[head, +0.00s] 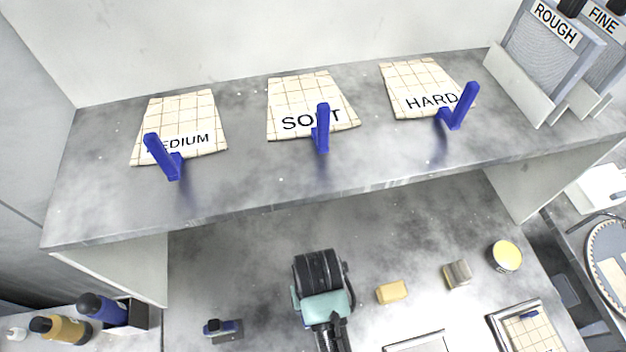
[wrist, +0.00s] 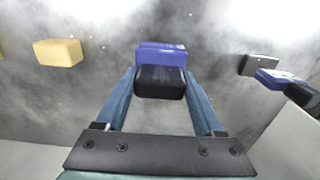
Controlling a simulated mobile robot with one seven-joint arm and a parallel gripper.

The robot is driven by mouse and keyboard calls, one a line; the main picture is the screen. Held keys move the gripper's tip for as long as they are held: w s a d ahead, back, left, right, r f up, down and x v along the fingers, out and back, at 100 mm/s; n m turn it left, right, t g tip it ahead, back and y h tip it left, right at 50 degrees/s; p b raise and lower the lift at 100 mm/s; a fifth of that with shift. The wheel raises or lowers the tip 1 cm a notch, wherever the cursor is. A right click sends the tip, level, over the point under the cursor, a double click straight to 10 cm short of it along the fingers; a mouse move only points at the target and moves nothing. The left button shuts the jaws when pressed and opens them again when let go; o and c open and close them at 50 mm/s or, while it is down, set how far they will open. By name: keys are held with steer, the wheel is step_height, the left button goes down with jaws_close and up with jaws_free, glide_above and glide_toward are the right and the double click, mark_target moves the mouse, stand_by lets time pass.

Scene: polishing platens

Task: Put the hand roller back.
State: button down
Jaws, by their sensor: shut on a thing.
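My gripper (wrist: 160,76) is shut on a blue and black piece (wrist: 161,54), probably the hand roller; only its blocky blue top and black near part show between the fingers in the wrist view. In the head view my gripper (head: 322,303) is over the lower worktop, left of a yellow block, and its own body hides the held piece. A small blue and black item (head: 222,330) sits on the worktop to the left. Blue and black items also show at the right of the wrist view (wrist: 272,78). I cannot tell whether one is a rest for the roller.
The yellow block (head: 392,292), a grey-tan block (head: 457,274) and a round yellow-topped tin (head: 505,256) stand to the right. A shelf (head: 240,190) overhangs behind, with tiled pads and blue handles. Bottles (head: 60,327) stand at lower left. Worktop between gripper and left item is clear.

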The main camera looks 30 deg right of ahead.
steer(key=shift+w+f, duration=0.1)
steer(key=shift+f, duration=2.1)
steer(key=shift+s+a+f, duration=0.1)
steer(key=shift+s+f, duration=0.1)
steer(key=shift+f, duration=0.5)
jaws_free()
steer(key=shift+f, duration=0.1)
steer(key=r, duration=1.2)
steer(key=shift+w, duration=0.25)
steer(key=shift+s+r, duration=0.1)
steer(key=shift+r, duration=0.7)
